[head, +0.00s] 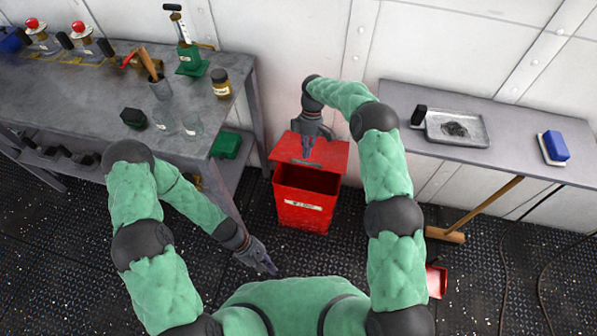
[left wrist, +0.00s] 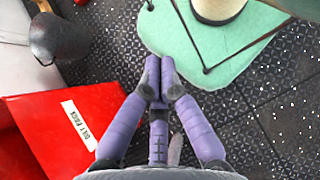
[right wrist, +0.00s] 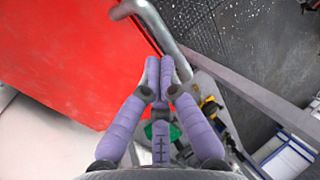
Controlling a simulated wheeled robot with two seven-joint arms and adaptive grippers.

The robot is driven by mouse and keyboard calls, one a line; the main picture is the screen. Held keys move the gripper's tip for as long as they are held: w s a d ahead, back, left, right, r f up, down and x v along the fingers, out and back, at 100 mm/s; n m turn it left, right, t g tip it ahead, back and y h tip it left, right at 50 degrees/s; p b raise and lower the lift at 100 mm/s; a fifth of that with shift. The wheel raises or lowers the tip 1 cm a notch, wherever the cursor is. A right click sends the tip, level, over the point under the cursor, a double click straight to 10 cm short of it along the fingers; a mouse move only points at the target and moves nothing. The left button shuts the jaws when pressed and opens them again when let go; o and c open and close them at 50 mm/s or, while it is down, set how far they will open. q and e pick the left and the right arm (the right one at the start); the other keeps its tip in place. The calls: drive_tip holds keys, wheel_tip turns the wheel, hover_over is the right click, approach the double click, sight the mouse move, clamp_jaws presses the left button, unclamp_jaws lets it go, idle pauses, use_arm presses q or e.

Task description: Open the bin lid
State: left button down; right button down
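The red bin (head: 303,207) stands on the deck in the middle of the head view, with a white label on its front. Its red lid (head: 336,152) is raised, and the dark inside shows in front of it. My right gripper (head: 307,157) is at the lid, with fingertips together. In the right wrist view, the red lid (right wrist: 65,60) fills the upper left, and a grey metal handle (right wrist: 158,25) runs beside the fingertips. I see nothing clearly between them. My left gripper (head: 270,268) is low, in front of the bin, shut and empty. The bin also shows in the left wrist view (left wrist: 45,125).
A grey workbench (head: 70,95) with jars, bottles and tools stands at left. A wall shelf (head: 450,160) at right holds a metal tray (head: 475,133) and a blue brush (head: 555,146). A broom (head: 485,208) leans below it. A red dustpan (head: 437,281) lies on the deck.

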use_arm(q)
drive_tip(key=w+d+r+n+t+h, duration=0.25)
drive_tip(key=w+d+n+h, duration=0.55)
drive_tip(key=n, duration=0.5)
drive_tip(key=w+a+r+n+t+h, duration=0.2)
drive_tip(key=w+a+n+t+h, duration=0.1)
drive_tip(key=w+n+t, duration=0.35)
drive_tip(key=w+a+r+n+t+h, duration=0.2)
drive_tip(key=w+a+n+t, duration=0.1)
drive_tip(key=w+n+t, duration=0.3)
drive_tip(key=w+d+r+m+g, duration=0.1)
drive_tip(key=w+d+r, duration=0.4)
drive_tip(key=w+d, duration=0.3)
drive_tip(key=shift+w+d, duration=0.25)
drive_tip(key=shift+d, duration=0.65)
drive_tip(key=shift+r, duration=0.15)
